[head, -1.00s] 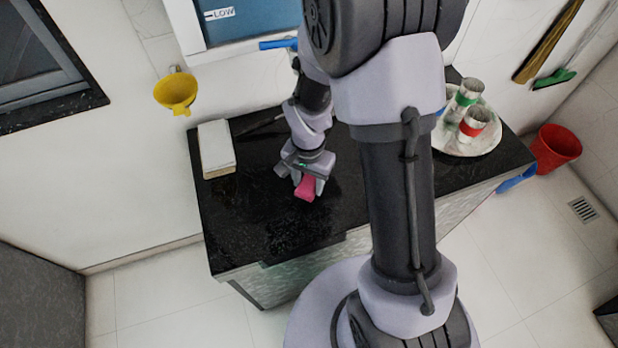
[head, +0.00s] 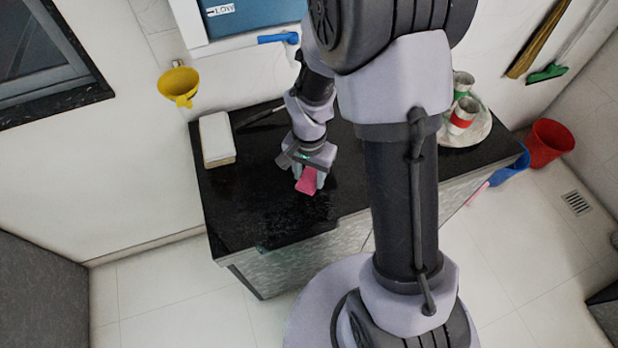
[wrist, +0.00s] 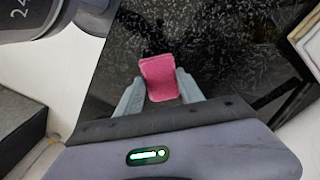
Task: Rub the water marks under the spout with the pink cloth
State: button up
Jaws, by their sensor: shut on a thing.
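The pink cloth (head: 307,181) is a small folded pad. My gripper (head: 309,172) is shut on it and holds it low over the black counter. In the wrist view the cloth (wrist: 159,78) sits between the two grey fingers of my gripper (wrist: 160,90). I cannot tell whether the cloth touches the counter. Pale specks and streaks, perhaps water marks (head: 268,216), mark the black counter top (head: 232,205) around and in front of the cloth. The blue spout (head: 278,38) juts from the blue-fronted unit on the wall, behind the arm.
A white box (head: 217,140) stands at the counter's back left. A round tray (head: 481,131) with metal cups with coloured bands (head: 462,114) stands at the right end. A yellow funnel-like cup (head: 179,84) hangs on the wall. A red bucket (head: 551,143) is on the floor at right.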

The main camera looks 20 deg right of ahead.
jog(key=shift+r+p, duration=1.8)
jog(key=shift+r, duration=0.8)
jog(key=shift+f, duration=0.1)
